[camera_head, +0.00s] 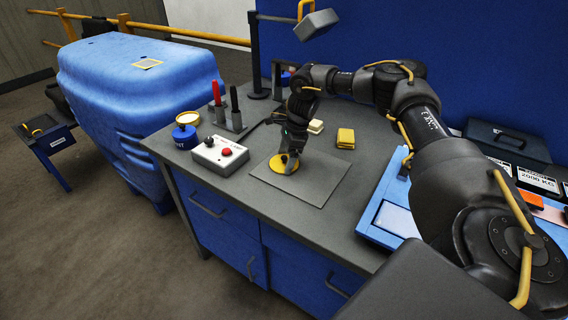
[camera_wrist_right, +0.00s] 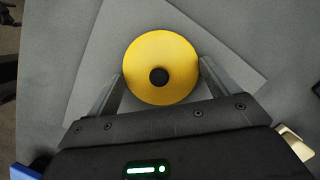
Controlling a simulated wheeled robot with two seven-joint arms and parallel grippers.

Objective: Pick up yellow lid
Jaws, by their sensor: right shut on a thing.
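The yellow lid (camera_head: 284,164) is a flat round disc with a dark knob at its centre. It is over the grey mat on the workbench. In the right wrist view the lid (camera_wrist_right: 160,50) sits between the two fingers, over the mat's lighter surface. My right gripper (camera_head: 290,153) points down at the lid and is shut on it, with a finger at each side of its rim (camera_wrist_right: 162,82). I cannot tell whether the lid touches the mat or is slightly raised. My left gripper is not in view.
A blue pot with a yellow-rimmed top (camera_head: 186,131), a control box with a red button (camera_head: 219,155) and a holder with red and black pens (camera_head: 231,121) stand left of the mat (camera_head: 322,180).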

